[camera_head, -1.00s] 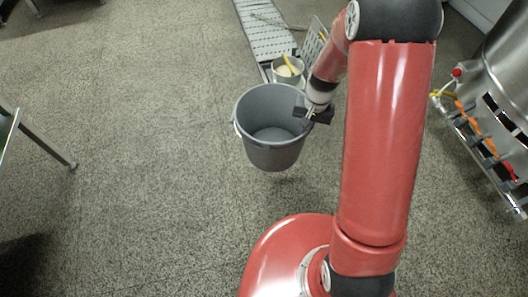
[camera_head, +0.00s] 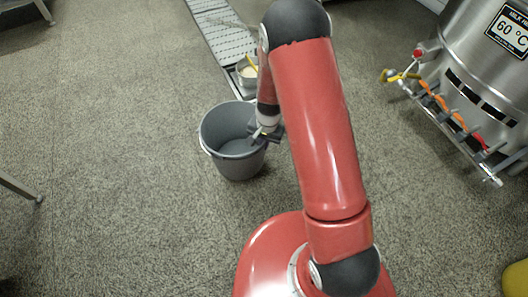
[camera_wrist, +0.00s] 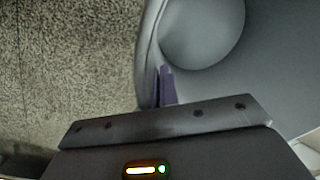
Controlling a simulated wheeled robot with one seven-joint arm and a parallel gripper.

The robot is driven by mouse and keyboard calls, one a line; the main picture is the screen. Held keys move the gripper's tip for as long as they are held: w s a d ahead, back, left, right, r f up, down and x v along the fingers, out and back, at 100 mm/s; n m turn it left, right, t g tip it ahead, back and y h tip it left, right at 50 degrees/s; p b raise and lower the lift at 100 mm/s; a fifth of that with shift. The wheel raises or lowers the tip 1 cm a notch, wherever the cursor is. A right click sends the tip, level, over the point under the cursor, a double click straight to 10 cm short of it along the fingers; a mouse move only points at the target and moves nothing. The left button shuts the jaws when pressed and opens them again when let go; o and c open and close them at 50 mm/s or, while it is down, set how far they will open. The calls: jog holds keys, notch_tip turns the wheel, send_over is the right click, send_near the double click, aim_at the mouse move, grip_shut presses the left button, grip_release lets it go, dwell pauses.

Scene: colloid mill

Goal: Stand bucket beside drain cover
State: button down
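The grey bucket (camera_head: 222,158) is upright and empty in the head view, in front of the near end of the slotted metal drain cover strip (camera_head: 222,35). My gripper (camera_head: 262,134) is at the bucket's right rim. In the wrist view the gripper fingers (camera_wrist: 165,86) close over the bucket wall (camera_wrist: 265,70), with one finger seen along the rim. The bucket is low, close to the floor; I cannot tell whether its base touches.
A small metal pot (camera_head: 247,75) with pale contents and a yellow handle stands by the near end of the strip, behind the bucket. A steel tank (camera_head: 480,70) with hoses on a rack is at the right. Table legs show at the left. The floor left of the bucket is clear.

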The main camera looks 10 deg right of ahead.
jog(key=shift+f+b, duration=0.45)
jog(key=shift+f, duration=1.85)
jog(key=shift+f, duration=0.15)
jog(key=c, duration=1.7)
grip_release()
